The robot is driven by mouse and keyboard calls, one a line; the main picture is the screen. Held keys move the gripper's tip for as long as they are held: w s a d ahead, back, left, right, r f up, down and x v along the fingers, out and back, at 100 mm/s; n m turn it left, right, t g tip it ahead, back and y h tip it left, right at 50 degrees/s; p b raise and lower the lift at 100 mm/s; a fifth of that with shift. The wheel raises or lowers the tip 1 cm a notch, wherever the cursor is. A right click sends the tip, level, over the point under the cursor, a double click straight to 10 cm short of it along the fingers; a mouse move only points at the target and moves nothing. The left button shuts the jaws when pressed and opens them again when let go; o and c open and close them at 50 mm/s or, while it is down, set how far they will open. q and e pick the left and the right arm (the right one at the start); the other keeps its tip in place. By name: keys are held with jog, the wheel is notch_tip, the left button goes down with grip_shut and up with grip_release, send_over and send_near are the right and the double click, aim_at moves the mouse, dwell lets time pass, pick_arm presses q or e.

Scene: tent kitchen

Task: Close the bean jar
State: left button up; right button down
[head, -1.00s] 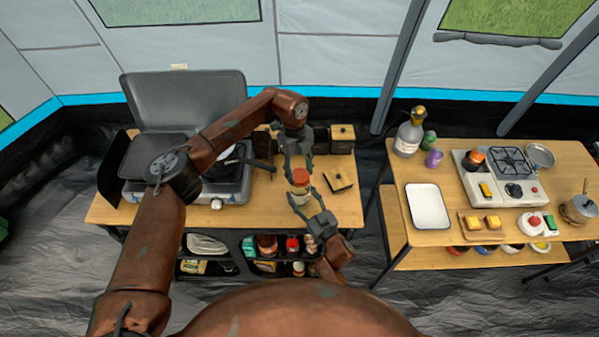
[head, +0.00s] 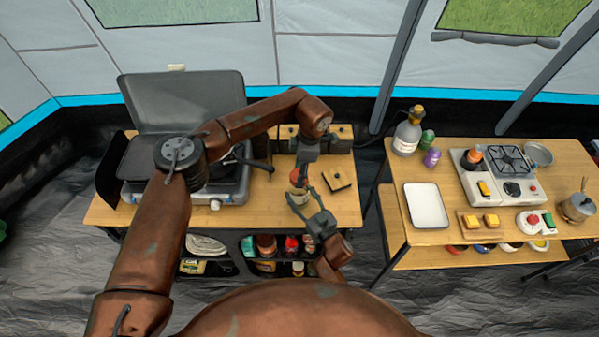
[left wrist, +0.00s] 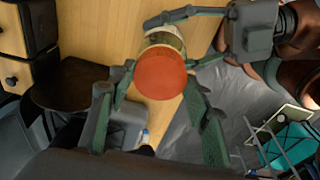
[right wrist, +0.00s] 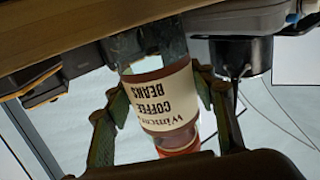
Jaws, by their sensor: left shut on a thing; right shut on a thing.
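The bean jar (right wrist: 165,98) is clear with a cream "coffee beans" label; in the head view it is at the front right of the stove table (head: 345,208). Its red lid (left wrist: 160,74) sits at the jar's mouth; whether it is fully seated cannot be told. My left gripper (left wrist: 158,80) comes down from above, shut on the lid with a finger on each side. It partly hides the lid in the head view (head: 297,177). My right gripper (right wrist: 165,95) is shut around the jar's body from the front. Whether the jar's base touches the table cannot be told.
A stove with pans (head: 225,190) stands left of the jar. A second table (head: 390,250) with a white tray (head: 427,206) is to the right.

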pick_arm(q)
jog(key=m, duration=0.4)
jog(key=shift+a+r+m+t, duration=0.1)
jog(key=shift+m+t, duration=0.3)
jog(key=m, duration=0.4)
jog(key=shift+m+t+h, duration=0.3)
jog(key=m, duration=0.4)
jog(key=m+h, duration=0.1)
jog(key=m, duration=0.3)
jog(key=shift+m, duration=0.3)
jog(key=o, duration=0.9)
jog(key=shift+s, duration=0.1)
jog(key=shift+c, duration=0.2)
notch_tip(320, 180, up, 12)
jog(key=s, duration=0.2)
jog(key=shift+w, duration=0.1)
